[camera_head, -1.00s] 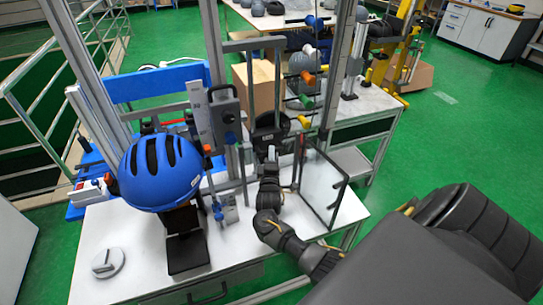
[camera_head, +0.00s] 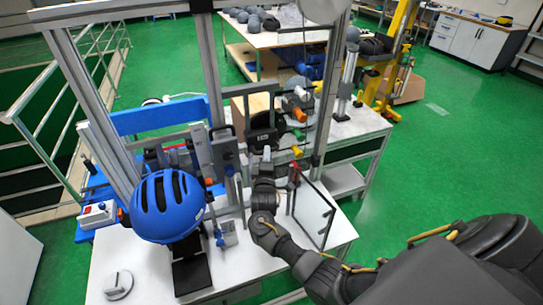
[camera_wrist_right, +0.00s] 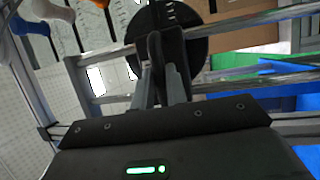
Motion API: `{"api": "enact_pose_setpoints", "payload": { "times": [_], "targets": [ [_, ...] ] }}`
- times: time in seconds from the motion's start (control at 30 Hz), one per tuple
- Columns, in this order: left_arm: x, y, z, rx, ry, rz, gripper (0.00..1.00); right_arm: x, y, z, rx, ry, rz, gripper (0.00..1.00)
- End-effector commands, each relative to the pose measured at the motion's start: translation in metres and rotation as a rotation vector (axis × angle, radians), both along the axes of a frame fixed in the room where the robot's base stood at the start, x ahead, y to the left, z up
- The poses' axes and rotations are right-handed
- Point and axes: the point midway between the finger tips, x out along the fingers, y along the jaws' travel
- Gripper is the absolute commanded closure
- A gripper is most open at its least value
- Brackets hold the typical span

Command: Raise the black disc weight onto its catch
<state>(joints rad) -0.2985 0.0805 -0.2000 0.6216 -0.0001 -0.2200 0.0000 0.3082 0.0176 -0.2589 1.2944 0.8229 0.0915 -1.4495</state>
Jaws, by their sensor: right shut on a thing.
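The black disc weight (camera_head: 262,124) stands upright in the aluminium frame of the tower, partly hidden by frame parts. In the right wrist view the black disc (camera_wrist_right: 195,50) fills the top middle, behind the fingers. My right gripper (camera_head: 266,155) reaches in from the front right. In the right wrist view its fingers (camera_wrist_right: 166,52) are close together and shut at the disc; the exact contact is hidden. I cannot clearly make out the catch. My left gripper is not in view.
A blue helmet (camera_head: 167,205) sits on a black stand left of my arm. A clear panel (camera_head: 314,212) stands close to my right forearm. Uprights (camera_head: 207,70) and a grey box (camera_head: 224,152) crowd the left. The front left tabletop (camera_head: 145,262) is mostly clear.

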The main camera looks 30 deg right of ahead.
Motion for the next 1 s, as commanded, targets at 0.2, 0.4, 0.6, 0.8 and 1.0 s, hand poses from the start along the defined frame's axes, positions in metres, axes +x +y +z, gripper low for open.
{"api": "enact_pose_setpoints", "payload": {
  "times": [0.2,0.4,0.6,0.8,1.0],
  "targets": [
    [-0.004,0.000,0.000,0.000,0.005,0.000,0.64,0.002,-0.002,0.008,-0.003,-0.016,-0.002,0.79],
    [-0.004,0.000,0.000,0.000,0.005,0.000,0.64,0.001,-0.002,0.006,-0.002,-0.014,-0.002,0.64],
    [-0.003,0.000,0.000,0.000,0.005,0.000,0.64,0.000,-0.002,0.004,-0.001,-0.010,-0.002,0.64],
    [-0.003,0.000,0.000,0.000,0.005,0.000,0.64,0.000,-0.001,0.002,0.000,-0.006,-0.001,0.64],
    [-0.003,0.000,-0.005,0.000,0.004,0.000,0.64,-0.012,0.007,-0.003,0.001,-0.006,0.000,0.64]
  ]
}}
